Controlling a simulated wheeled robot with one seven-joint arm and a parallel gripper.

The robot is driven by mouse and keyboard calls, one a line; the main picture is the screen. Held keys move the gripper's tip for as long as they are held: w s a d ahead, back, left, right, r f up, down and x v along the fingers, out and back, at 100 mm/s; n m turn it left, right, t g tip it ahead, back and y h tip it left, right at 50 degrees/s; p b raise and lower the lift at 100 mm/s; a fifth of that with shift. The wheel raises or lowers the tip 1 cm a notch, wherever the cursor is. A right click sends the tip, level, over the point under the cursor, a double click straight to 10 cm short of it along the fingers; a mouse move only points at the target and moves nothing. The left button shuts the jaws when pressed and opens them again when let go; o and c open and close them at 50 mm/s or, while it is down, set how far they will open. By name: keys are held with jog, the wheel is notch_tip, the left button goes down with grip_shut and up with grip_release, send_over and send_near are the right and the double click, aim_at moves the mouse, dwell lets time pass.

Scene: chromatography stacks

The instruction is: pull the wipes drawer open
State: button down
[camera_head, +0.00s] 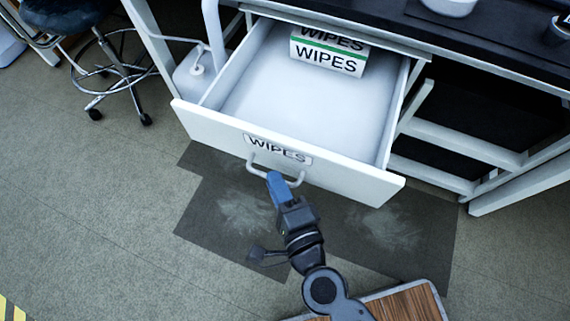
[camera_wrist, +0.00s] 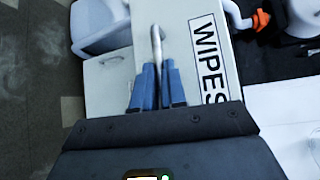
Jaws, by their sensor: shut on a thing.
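The white wipes drawer (camera_head: 290,165) stands pulled well out from under the black bench in the head view. Its front carries a WIPES label (camera_head: 278,150) and a grey bar handle (camera_head: 262,172) below it. A white and green box of wipes (camera_head: 328,58) lies at the back of the drawer. My gripper (camera_head: 274,180) is at the handle, its blue fingers shut on it. In the wrist view the fingers (camera_wrist: 157,88) are on either side of the handle (camera_wrist: 156,45), and the WIPES label (camera_wrist: 208,60) is beside them.
A dark stool (camera_head: 110,65) stands at the left. Open shelving (camera_head: 460,145) is right of the drawer under the black bench top (camera_head: 480,35). Dark mats (camera_head: 240,215) cover the floor before the drawer, which is otherwise clear around my arm.

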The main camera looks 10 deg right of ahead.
jog(key=shift+s+a+f, duration=0.1)
jog(key=shift+s+a, duration=0.2)
jog(key=shift+s, duration=0.2)
jog(key=c, duration=1.2)
grip_release()
jog(key=v, duration=0.7)
jog(key=shift+s+b, duration=0.3)
jog(key=shift+s, duration=0.05)
